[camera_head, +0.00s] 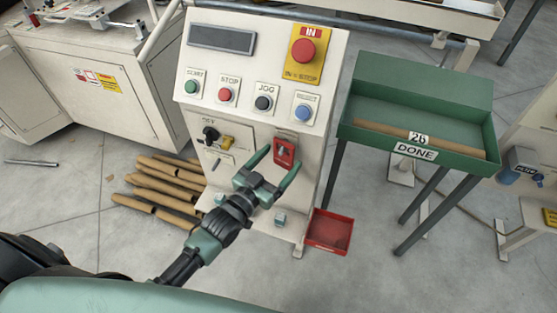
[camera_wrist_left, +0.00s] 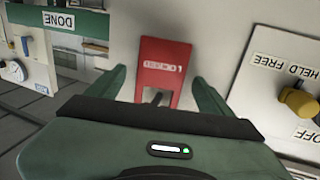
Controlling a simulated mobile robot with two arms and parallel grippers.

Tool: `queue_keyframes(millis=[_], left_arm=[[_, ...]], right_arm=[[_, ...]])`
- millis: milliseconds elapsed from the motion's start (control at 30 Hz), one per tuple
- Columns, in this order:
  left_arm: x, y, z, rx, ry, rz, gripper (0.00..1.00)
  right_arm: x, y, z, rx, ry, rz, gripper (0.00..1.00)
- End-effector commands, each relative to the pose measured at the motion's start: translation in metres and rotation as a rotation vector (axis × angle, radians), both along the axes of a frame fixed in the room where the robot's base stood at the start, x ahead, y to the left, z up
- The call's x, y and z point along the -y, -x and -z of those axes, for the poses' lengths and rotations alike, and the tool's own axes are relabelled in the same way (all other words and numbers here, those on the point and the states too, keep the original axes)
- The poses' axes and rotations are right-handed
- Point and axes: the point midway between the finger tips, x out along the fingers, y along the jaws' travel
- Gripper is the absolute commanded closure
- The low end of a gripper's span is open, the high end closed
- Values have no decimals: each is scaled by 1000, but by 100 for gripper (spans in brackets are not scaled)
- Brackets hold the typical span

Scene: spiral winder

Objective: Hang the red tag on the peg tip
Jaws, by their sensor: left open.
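The red tag (camera_head: 284,157) is upright against the front of the cream machine cabinet, below the row of buttons. In the left wrist view the tag (camera_wrist_left: 163,60) appears turned over, with small pale lettering. A short dark peg (camera_wrist_left: 157,97) shows at the tag's lower edge in that view; I cannot tell whether it passes through the tag. My left gripper (camera_head: 277,162) is open, with one green finger on each side of the tag. In the left wrist view both fingers (camera_wrist_left: 158,80) stand clear of its sides. My right gripper is not in view.
A yellow-handled selector switch (camera_head: 227,143) is left of the tag. Buttons and a red stop button (camera_head: 303,51) are above. A red bin (camera_head: 330,232) sits low at right, near a green DONE tray (camera_head: 425,85). Brown tubes (camera_head: 160,187) lie on the floor at left.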

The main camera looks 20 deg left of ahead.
Motion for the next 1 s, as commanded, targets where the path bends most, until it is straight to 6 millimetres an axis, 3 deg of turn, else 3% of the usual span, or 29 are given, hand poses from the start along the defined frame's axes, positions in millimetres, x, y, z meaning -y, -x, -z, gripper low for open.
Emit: queue_keyframes(millis=[167,500,800,867,933,1000], left_arm=[[-4,13,2,-3,-1,0,19],[-20,65,1,-2,-1,0,19],[-23,75,0,-1,0,0,19],[-24,75,6,-12,-4,-3,19],[-27,75,24,-48,-16,-13,19],[-32,78,56,-115,-36,-28,19]], right_arm=[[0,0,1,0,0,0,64],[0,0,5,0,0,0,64],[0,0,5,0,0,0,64],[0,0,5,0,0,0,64],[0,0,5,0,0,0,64],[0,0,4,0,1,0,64]])
